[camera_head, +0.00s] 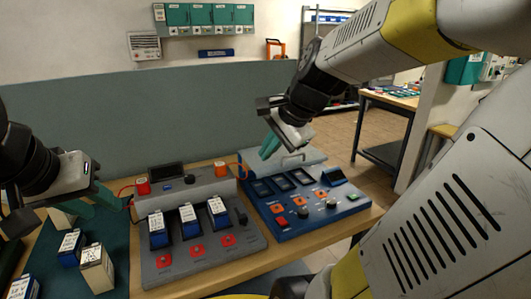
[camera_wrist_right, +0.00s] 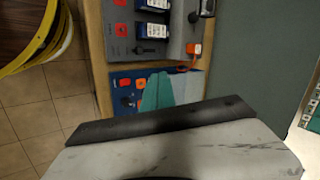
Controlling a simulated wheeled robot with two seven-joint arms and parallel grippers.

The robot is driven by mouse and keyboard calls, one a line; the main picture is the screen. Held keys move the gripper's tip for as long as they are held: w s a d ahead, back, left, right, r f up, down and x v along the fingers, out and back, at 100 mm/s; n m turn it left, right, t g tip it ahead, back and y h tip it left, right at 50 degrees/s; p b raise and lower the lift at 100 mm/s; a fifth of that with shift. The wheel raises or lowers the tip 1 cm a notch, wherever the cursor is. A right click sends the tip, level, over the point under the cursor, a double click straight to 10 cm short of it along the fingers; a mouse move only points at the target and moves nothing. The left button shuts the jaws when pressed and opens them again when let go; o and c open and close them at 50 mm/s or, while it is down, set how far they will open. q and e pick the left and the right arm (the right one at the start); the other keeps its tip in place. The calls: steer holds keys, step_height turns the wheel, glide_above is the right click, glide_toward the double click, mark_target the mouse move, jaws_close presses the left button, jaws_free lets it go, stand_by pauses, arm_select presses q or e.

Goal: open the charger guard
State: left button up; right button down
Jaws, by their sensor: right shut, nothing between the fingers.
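The blue charger (camera_head: 331,211) stands on the right part of the bench, with dark slots, orange buttons and knobs on top. Its pale grey guard (camera_head: 311,158), with a bar handle, is at the back edge, behind the slots; its exact angle is hard to tell. My right gripper (camera_head: 268,148) is shut and empty, with teal fingers just above the guard's left part; contact cannot be told. In the right wrist view its fingers (camera_wrist_right: 158,92) cover part of the blue charger (camera_wrist_right: 122,76). My left gripper (camera_head: 104,203) is open and empty at the left, above the dark mat.
A grey charger (camera_head: 205,256) with several blue-and-white batteries (camera_head: 190,221) stands left of the blue one. Loose batteries (camera_head: 96,268) stand on the mat (camera_head: 118,247). A grey-green partition (camera_head: 150,110) runs behind the bench.

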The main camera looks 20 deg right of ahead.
steer(key=w+d+f+m, duration=0.2)
steer(key=w+d+m, duration=0.3)
steer(key=d+m, duration=0.3)
steer(key=m+t+h, duration=0.1)
steer(key=m+h, duration=0.1)
steer(key=m, duration=1.2)
glide_toward(297, 162)
steer(key=x, duration=0.5)
steer(key=shift+d+f, duration=0.15)
steer(key=shift+f, duration=0.2)
steer(key=shift+w+r+n, duration=0.1)
steer(key=shift+r+n, duration=0.05)
steer(key=shift+n, duration=0.15)
